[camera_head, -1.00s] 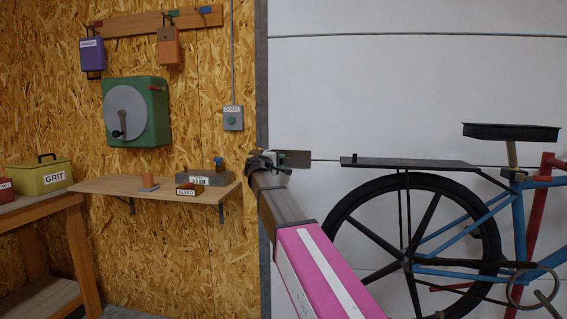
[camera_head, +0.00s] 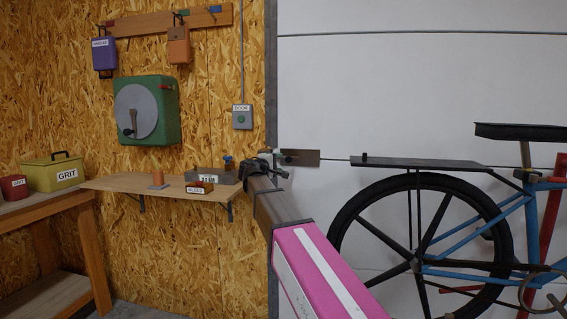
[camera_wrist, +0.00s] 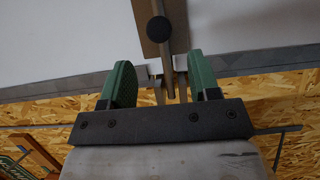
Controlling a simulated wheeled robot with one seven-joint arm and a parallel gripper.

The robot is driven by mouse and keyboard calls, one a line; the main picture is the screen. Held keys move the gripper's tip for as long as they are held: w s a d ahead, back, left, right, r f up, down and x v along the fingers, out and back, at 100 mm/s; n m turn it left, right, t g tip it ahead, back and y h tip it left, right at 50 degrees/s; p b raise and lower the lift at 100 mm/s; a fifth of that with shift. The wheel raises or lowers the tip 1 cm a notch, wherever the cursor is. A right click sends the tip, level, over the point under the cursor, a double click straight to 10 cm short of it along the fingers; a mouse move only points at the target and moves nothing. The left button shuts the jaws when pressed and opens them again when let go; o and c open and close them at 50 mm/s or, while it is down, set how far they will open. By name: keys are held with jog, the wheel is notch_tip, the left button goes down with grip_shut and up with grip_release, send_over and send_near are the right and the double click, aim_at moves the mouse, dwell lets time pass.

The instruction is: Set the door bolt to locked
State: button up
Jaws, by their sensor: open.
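The door bolt's brown plate (camera_head: 300,157) is on the white door, near its left edge. In the wrist view the plate (camera_wrist: 176,15) runs up the top middle, with a dark round knob (camera_wrist: 159,29) and a grey rod (camera_wrist: 168,62) below it. Pale bracket pieces stand beside the rod at the door edge; exactly how far the rod reaches into them is unclear. My gripper (camera_head: 274,163) is just left of the plate. In the wrist view my gripper (camera_wrist: 161,77) has its green fingers apart on either side of the rod and brackets, with no visible grip; the knob lies beyond the fingertips.
A bicycle (camera_head: 436,178) stands before the door, its dark rack close right of the bolt. A shelf (camera_head: 120,184) with small blocks is left of my gripper. A switch box (camera_head: 242,117) and green crank box (camera_head: 168,110) hang on the chipboard wall.

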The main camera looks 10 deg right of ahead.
jog(key=shift+v, duration=1.55)
jog(key=s+d+f+m+g+y, duration=0.1)
jog(key=s+d+f+g, duration=0.15)
jog(key=f, duration=0.75)
jog(key=s+d+f+m+g+y, duration=0.2)
jog(key=s+d+f, duration=0.2)
jog(key=f, duration=0.5)
jog(key=s+d+f+m+g+y, duration=0.1)
jog(key=s+d+f+g, duration=0.25)
jog(key=f, duration=0.65)
jog(key=s+d+f+m+g+y, duration=0.2)
jog(key=s+f+m+g+y, duration=0.3)
jog(key=s+f, duration=1.5)
jog(key=f+m+y, duration=0.1)
jog(key=y, duration=0.1)
jog(key=shift+s+f+g+y, duration=0.15)
jog(key=shift+f+g+y, duration=0.15)
jog(key=shift+f+g, duration=0.1)
jog(key=shift+d, duration=0.15)
